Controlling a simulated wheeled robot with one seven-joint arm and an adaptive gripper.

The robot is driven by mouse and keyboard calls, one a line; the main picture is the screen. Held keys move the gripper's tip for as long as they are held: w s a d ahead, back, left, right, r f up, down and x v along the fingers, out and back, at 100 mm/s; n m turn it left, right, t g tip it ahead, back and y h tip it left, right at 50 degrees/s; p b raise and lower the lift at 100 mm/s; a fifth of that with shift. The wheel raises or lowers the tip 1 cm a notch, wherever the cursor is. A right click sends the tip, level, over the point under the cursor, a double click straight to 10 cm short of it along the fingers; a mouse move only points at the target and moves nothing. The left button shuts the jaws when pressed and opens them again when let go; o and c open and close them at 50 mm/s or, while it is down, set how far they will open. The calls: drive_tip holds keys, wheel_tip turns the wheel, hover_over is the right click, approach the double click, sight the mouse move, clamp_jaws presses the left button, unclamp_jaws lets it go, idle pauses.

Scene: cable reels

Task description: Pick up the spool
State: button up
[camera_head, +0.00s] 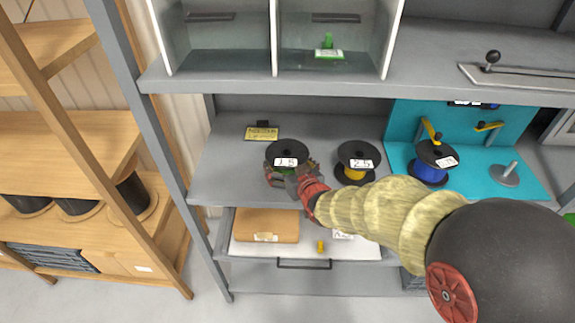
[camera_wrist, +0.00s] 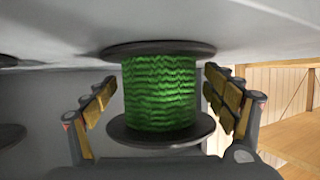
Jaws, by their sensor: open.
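A spool with black flanges and green cable, labelled 1.5, stands on the grey shelf at its left part; its black top (camera_head: 287,151) shows in the head view. In the wrist view its green winding (camera_wrist: 160,92) is upside down and lies between the fingers. My gripper (camera_head: 292,172) is open around the spool, with one row of finger pads on each side. In the wrist view the gripper (camera_wrist: 160,105) shows gaps between the pads and the winding. The lower flange is mostly hidden by my gripper in the head view.
A spool with yellow cable (camera_head: 357,162), labelled 2.5, stands just right on the same shelf (camera_head: 225,172). A blue-cable spool (camera_head: 433,163) stands on a turquoise fixture (camera_head: 475,181). A yellow sign (camera_head: 262,132) is behind left. An upper shelf (camera_head: 300,90) overhangs.

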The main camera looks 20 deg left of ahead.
drive_tip(key=shift+c, duration=1.4)
drive_tip(key=c, duration=1.6)
drive_tip(key=shift+w+r, duration=0.1)
drive_tip(key=shift+c, duration=0.2)
